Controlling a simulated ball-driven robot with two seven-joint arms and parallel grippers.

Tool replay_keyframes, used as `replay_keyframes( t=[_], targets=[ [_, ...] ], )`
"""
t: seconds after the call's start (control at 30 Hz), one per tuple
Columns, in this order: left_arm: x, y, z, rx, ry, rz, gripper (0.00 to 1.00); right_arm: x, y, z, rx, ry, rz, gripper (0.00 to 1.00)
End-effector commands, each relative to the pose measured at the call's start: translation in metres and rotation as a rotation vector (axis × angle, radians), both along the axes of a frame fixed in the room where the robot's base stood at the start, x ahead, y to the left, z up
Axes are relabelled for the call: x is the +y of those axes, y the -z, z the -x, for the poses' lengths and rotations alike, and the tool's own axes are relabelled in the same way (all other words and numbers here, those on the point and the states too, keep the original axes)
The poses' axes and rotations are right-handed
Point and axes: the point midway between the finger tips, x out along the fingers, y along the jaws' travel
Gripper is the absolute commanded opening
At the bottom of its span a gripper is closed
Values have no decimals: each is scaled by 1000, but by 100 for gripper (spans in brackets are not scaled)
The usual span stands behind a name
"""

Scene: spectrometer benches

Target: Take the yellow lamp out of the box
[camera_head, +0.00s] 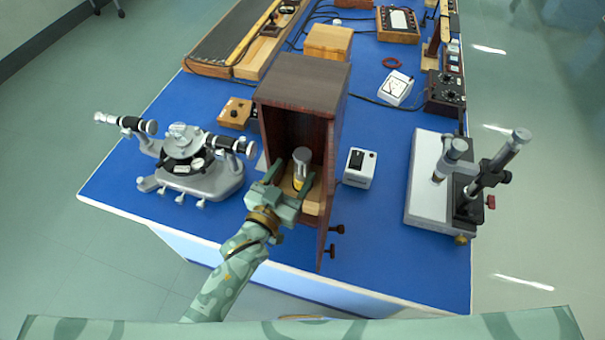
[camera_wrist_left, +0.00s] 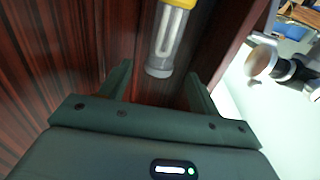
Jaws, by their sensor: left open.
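The lamp (camera_head: 301,162) has a grey top and a yellow band near its base. It stands upright inside the open-fronted dark wooden box (camera_head: 301,84), near the opening. My left gripper (camera_head: 291,178) is open at the box's mouth, with its fingers pointing in towards the lamp. In the left wrist view the lamp (camera_wrist_left: 167,42) shows a clear tube, a yellow part at the picture's top edge and a grey end. It lies just ahead of the open fingers (camera_wrist_left: 158,82), towards the right finger. I cannot tell whether they touch. My right gripper is not in view.
A metal spectrometer (camera_head: 190,165) stands left of the box. A small white switch box (camera_head: 359,167) is close on its right. A microscope-like stand (camera_head: 450,185) is further right. Dark knobs (camera_head: 336,229) stick out low at the box's right side. The blue bench front is clear.

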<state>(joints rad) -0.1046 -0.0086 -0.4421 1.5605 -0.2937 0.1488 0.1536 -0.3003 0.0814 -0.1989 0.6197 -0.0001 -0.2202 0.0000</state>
Motion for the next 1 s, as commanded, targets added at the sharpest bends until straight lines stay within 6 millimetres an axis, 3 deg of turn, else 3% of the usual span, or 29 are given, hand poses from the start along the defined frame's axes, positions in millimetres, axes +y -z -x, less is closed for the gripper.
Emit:
replay_keyframes(
  t=[0.3,0.6,0.67,0.83,1.0],
  targets=[
    [-21,1,-42,0,0,0,62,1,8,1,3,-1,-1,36],
    [-25,0,-48,0,0,-1,62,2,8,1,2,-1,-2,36],
    [-25,0,-48,0,0,-1,48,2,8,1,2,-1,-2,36],
    [-24,0,-48,0,0,-1,1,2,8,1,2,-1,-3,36],
    [-24,0,-48,0,0,0,0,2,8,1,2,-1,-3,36]
  ],
)
